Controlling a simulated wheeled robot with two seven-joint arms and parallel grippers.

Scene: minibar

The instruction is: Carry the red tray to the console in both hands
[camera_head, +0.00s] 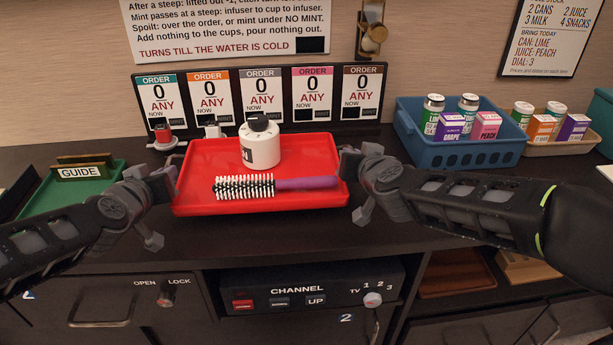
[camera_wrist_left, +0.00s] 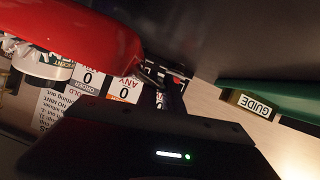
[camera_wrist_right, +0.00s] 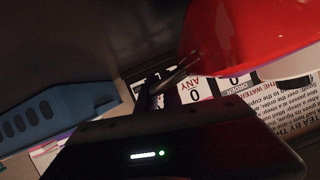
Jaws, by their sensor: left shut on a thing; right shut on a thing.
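The red tray (camera_head: 200,207) is in the middle of the head view, over the dark console top. My left gripper (camera_head: 167,185) is shut on the tray's left edge. My right gripper (camera_head: 350,180) is shut on its right edge. The tray's red side also shows in the left wrist view (camera_wrist_left: 85,40) and the right wrist view (camera_wrist_right: 250,35). Whether the tray touches the surface below is hard to tell.
Behind the tray stands a row of order cards (camera_head: 260,95). A blue crate (camera_head: 460,150) with cans and cartons is at right, beside a tan tray (camera_head: 560,145). A green tray with a GUIDE sign (camera_head: 80,172) is at left. A channel panel (camera_head: 310,287) sits below the front edge.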

